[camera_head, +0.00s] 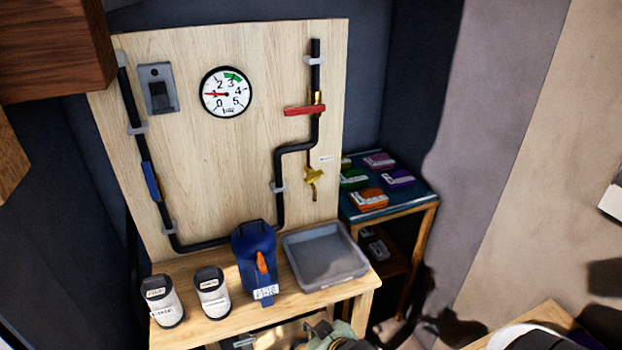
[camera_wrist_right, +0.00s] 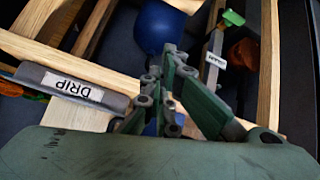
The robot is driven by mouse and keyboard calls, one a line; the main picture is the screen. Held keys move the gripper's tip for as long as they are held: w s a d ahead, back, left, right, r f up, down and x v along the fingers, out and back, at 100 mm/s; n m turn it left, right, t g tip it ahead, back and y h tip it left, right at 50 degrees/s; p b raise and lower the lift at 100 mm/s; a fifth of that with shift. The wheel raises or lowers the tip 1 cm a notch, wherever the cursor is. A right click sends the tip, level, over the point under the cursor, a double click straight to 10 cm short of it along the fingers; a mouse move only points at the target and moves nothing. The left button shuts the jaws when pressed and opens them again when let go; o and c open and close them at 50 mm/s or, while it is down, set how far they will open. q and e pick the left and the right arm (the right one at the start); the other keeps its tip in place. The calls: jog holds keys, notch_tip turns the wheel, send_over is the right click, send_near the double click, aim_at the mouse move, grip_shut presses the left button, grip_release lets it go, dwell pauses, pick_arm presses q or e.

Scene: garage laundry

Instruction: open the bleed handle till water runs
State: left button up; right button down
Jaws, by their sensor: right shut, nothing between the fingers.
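The small yellow bleed handle (camera_head: 314,174) sits on a thin branch at the lower right of the wooden board, below the right black pipe. Its short spout points down above the grey tray (camera_head: 352,272); I see no stream there. In the right wrist view, a grey edge with an upside-down label reading DRIP (camera_wrist_right: 72,88) shows at the left. My green right gripper (camera_head: 322,330) is low at the bottom of the head view, in front of the table and well below the handle. Its fingers, also in the wrist view (camera_wrist_right: 165,85), are shut and empty. My left gripper is not in view.
A red lever (camera_head: 304,110) lies across the right pipe; a blue lever (camera_head: 150,181) is on the left pipe. The gauge (camera_head: 227,92) needle points near 1. A blue container (camera_head: 255,255) and two white canisters (camera_head: 212,292) stand left of the tray. A shelf (camera_head: 428,190) holds coloured packs.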

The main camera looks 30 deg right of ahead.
jog(key=w+d+r+t+h, duration=0.1)
jog(key=w+d+r+t, duration=0.3)
jog(key=r, duration=0.3)
jog(key=w+d+r+t+h, duration=0.1)
jog(key=w+d+r+t, duration=0.1)
jog(key=w+d+r, duration=0.4)
notch_tip(320, 180, up, 18)
jog(key=r+n+t+y+p, duration=0.1)
jog(key=n+t+p, duration=0.1)
jog(key=t, duration=0.5)
send_over(313, 176)
jog(key=s+a, duration=0.4)
jog(key=f, duration=0.3)
jog(key=d+f+p, duration=0.1)
jog(key=shift+w+f, duration=0.2)
jog(key=shift+w, duration=0.15)
